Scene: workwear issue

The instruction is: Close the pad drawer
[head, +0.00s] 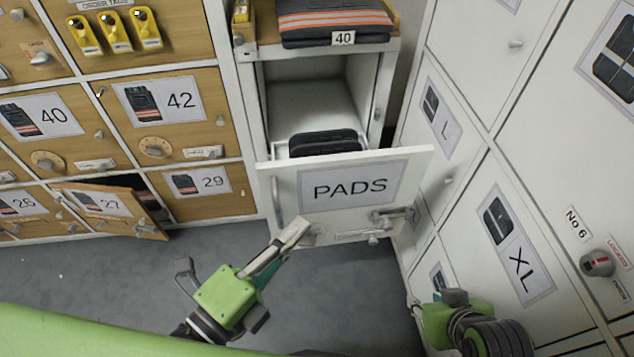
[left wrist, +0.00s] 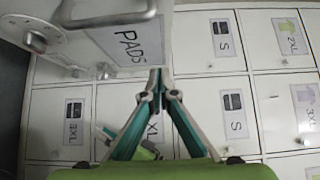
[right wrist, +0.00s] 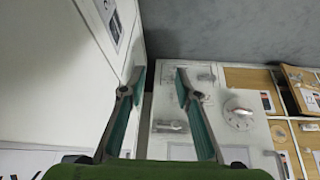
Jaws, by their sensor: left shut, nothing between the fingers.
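The pad drawer (head: 405,165), with a white front labelled PADS, is pulled out of its cabinet. Dark pads (head: 323,142) lie inside it. A handle sits at the front's left side, and a latch-like fitting (head: 385,218) at its lower right. My left gripper (head: 303,230) is shut and empty, its tips at the lower left part of the drawer front. In the left wrist view its tips (left wrist: 158,85) are beside the front (left wrist: 95,35); I cannot tell whether they touch. My right gripper (right wrist: 161,75) is open and empty, low at the right, beside the white lockers.
White lockers (head: 465,160) labelled L and XL stand close on the right. Wooden lockers (head: 205,110) are on the left, with the door of 27 (head: 110,203) ajar. Folded dark workwear (head: 335,20) lies above the drawer. Grey floor (head: 345,285) is clear in front.

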